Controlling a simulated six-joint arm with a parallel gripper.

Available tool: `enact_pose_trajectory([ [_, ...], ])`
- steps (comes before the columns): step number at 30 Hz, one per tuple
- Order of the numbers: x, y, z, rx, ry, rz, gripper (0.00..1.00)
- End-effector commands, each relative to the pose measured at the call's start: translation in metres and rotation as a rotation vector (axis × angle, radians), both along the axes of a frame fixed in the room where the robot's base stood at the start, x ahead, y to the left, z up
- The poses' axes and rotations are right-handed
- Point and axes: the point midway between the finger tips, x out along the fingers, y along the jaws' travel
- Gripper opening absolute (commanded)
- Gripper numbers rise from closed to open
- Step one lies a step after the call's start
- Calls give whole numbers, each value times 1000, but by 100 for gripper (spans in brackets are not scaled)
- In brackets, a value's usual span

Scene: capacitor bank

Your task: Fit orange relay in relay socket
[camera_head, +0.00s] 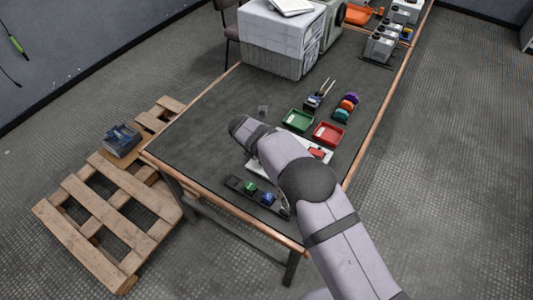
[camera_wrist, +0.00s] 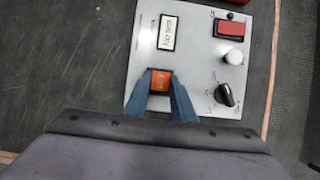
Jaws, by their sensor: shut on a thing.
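In the wrist view my gripper (camera_wrist: 160,90) has its blue fingers shut on the orange relay (camera_wrist: 160,78), one finger on each side. The relay is over the lower left part of a light grey panel (camera_wrist: 190,75). I cannot tell whether it touches the panel or is above it. No relay socket shows apart from it; it may be hidden under the relay and fingers. In the head view my arm covers the gripper and the relay, and only parts of the panel (camera_head: 257,168) show beside it.
A green tray (camera_head: 298,121) and a red tray (camera_head: 328,134) stand behind. A dark rack (camera_head: 236,183) with green and blue parts lies in front.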

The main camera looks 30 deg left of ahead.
Motion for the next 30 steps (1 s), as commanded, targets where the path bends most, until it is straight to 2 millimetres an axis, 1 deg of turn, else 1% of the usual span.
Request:
enact_pose_trajectory([
  [19,0,0,-4,1,0,0,0],
  [20,0,0,-4,1,0,0,30],
  [21,0,0,-4,1,0,0,39],
  [22,0,0,-4,1,0,0,45],
  [30,0,0,-4,0,0,0,45],
])
